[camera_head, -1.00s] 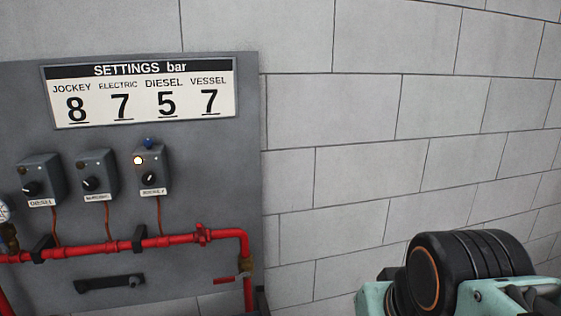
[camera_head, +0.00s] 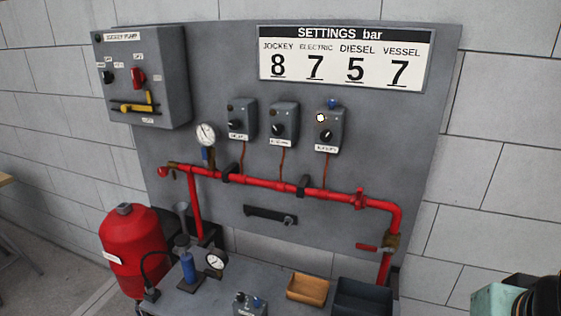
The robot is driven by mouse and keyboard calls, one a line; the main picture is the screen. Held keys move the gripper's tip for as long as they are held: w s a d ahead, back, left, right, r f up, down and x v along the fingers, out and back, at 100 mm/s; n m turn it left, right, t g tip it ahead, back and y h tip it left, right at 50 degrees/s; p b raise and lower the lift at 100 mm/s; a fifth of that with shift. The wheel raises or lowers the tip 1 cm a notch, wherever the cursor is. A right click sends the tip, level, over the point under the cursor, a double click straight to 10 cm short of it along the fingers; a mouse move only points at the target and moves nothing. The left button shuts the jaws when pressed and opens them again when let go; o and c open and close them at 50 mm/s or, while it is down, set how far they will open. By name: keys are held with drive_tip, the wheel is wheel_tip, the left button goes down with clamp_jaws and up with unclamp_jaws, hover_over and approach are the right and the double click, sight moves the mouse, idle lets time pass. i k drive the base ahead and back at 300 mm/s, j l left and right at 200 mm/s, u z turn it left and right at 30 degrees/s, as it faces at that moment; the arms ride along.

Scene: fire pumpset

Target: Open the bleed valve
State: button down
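A red pipe (camera_head: 270,184) runs across the grey panel. At its right end it bends down to a brass valve body (camera_head: 391,240) with a red lever handle (camera_head: 367,247) sticking out to the left, roughly level. A red tap-like fitting (camera_head: 162,172) sits at the pipe's far left end, and another red fitting (camera_head: 361,198) is on the pipe near the bend. No label shows which of these is the bleed valve. Part of my arm, teal and black, shows at the lower right corner, apart from the pipe. My gripper's fingers are not in view.
A grey bench (camera_head: 210,295) below the panel holds a tan tray (camera_head: 308,289), a dark tray (camera_head: 362,297) and a gauge (camera_head: 215,261). A red tank (camera_head: 133,250) stands left. A jockey pump box (camera_head: 145,80) and three switch boxes hang above the pipe. The right wall is bare.

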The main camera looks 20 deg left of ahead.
sight(162, 171)
drive_tip(key=u, duration=1.75)
